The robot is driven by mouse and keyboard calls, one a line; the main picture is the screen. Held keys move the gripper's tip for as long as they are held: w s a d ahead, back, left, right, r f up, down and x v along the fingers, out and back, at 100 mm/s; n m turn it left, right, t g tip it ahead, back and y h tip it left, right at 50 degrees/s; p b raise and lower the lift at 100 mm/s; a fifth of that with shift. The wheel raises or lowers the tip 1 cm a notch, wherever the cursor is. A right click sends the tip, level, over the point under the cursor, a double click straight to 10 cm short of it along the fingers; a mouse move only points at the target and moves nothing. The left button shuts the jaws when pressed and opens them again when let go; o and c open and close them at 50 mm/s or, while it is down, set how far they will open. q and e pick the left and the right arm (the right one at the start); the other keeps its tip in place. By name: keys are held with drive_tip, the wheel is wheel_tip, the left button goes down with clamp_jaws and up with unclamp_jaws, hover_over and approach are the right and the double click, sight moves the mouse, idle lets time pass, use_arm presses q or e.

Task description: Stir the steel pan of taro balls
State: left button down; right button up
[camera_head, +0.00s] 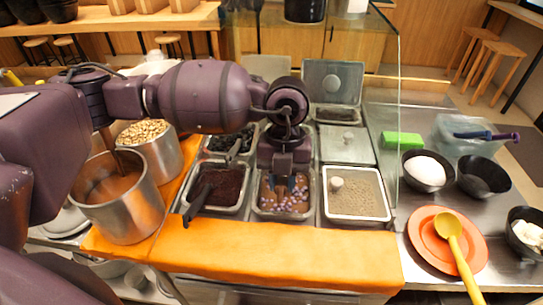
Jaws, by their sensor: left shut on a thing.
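The steel pan of taro balls (284,217) sits in the front row of the counter. It holds purple and pale balls in brown liquid. My left gripper (284,181) points down over this pan and is shut on a dark utensil, mostly hidden by the fingers. The utensil's lower end appears to be in the contents, but its tip cannot be made out. The gripper and wrist cover the back of the pan. My right gripper is not in view.
A glass panel (383,110) stands to the right. An orange cloth (250,262) covers the front edge. A yellow ladle (456,250) rests on an orange plate (420,242).

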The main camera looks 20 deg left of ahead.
use_arm(q)
drive_tip(key=shift+w, duration=0.15)
drive_tip(key=shift+d, duration=0.1)
drive_tip(key=shift+f+g+b, duration=0.3)
drive_tip(key=shift+f+b, duration=0.35)
drive_tip(key=shift+f, duration=0.2)
drive_tip(key=b+x, duration=0.1)
drive_tip(key=x, duration=0.1)
drive_tip(key=b+x, duration=0.2)
drive_tip(key=w+b+x, duration=0.1)
drive_tip(key=x, duration=0.2)
drive_tip(key=shift+w+f+b, duration=0.1)
drive_tip(key=shift+f+b, duration=0.1)
drive_tip(key=shift+b, duration=0.1)
drive_tip(key=shift+f+t, duration=0.4)
drive_tip(key=shift+t, duration=0.3)
drive_tip(key=shift+s+f+p, duration=0.15)
drive_tip(key=shift+s+p, duration=0.1)
drive_tip(key=shift+p, duration=0.05)
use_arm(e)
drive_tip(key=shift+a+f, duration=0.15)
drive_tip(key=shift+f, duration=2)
use_arm(q)
drive_tip(key=shift+d, duration=0.1)
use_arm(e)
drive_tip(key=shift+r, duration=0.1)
